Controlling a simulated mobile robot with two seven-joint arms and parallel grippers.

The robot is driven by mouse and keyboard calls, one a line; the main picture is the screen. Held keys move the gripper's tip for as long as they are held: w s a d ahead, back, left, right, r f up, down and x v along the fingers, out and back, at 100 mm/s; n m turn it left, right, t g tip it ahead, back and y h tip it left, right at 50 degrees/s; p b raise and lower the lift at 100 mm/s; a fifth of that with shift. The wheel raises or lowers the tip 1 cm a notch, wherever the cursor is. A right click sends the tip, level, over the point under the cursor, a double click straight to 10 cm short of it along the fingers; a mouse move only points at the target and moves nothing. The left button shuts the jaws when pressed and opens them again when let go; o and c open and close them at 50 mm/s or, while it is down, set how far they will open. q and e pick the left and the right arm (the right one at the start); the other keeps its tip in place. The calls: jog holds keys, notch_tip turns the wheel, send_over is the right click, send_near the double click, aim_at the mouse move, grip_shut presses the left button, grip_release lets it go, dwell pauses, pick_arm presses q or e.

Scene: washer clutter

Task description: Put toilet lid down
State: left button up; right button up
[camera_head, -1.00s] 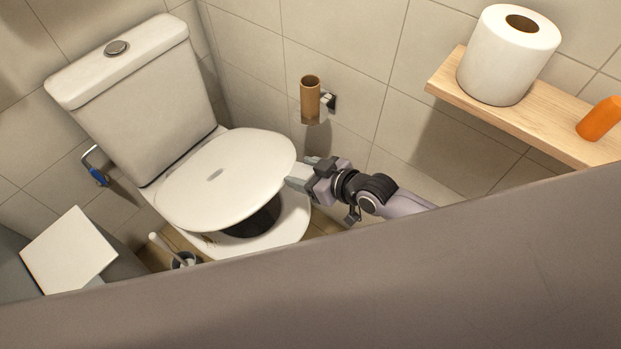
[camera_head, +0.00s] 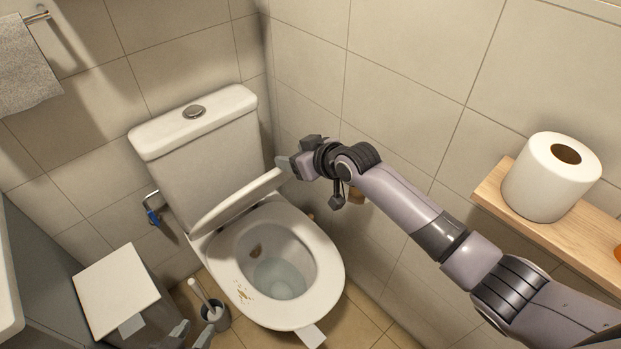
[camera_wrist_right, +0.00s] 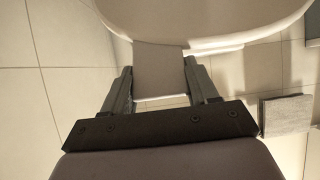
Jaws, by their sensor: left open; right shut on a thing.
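The white toilet lid (camera_head: 235,203) is tilted partway up from its hinge and shows as a thin, nearly edge-on oval in the head view. The white seat (camera_head: 325,265) lies flat on the bowl, with the opening uncovered. My right gripper (camera_head: 285,166) is at the lid's raised right edge. In the right wrist view, my right gripper (camera_wrist_right: 165,85) is shut on a pale tab joined to a white rounded panel, the lid (camera_wrist_right: 205,18). My left gripper (camera_head: 191,336) shows only its grey fingertips at the bottom edge, open and empty, left of the bowl.
The cistern (camera_head: 200,135) stands behind the lid. A toilet brush in its holder (camera_head: 217,318) and a bin with a white lid (camera_head: 115,290) stand left. A wooden shelf (camera_head: 590,245) carries a paper roll (camera_head: 550,180). My right arm passes before the right wall.

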jog(key=shift+w+a+r, duration=0.8)
jog(key=shift+w+r, duration=0.1)
